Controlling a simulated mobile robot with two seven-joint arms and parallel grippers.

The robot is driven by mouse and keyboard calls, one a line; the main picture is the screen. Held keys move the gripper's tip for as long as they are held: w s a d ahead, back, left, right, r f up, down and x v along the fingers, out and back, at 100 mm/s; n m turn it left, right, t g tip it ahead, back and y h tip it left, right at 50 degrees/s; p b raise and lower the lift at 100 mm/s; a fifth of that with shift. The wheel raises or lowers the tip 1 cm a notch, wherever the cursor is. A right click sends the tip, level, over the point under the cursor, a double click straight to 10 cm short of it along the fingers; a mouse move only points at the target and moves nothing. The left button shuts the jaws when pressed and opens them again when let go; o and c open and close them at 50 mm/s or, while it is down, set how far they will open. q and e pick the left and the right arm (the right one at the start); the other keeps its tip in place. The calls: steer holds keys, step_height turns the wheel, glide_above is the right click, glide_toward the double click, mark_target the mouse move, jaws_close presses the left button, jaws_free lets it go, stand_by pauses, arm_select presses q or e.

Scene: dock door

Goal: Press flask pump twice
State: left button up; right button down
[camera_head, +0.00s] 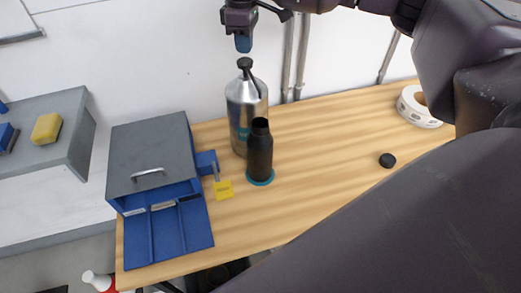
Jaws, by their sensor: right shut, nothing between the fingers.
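A silver pump flask (240,110) stands upright on the wooden table, towards the back. Its black pump head (245,64) is on top. My right gripper (243,43) is shut and empty, with its blue fingertips pointing down just above the pump head. A small gap shows between the fingertips and the pump. My right arm comes in from the right and covers much of the right side. A black bottle (259,155) stands upright in front of the flask on a teal ring. My left gripper is not in view.
A grey and blue box (153,150) with an open blue front stands left of the flask. A yellow note (223,190) lies beside it. A black cap (387,160) and a white roll (415,108) are on the right. The table (325,150) between is clear.

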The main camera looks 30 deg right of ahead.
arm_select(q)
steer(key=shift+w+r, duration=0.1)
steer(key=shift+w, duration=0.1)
arm_select(e)
steer(key=shift+f, duration=0.25)
steer(key=shift+f, duration=0.35)
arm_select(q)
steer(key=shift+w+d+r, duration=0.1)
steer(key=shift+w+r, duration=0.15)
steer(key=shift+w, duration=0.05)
arm_select(e)
steer(key=shift+f, duration=0.35)
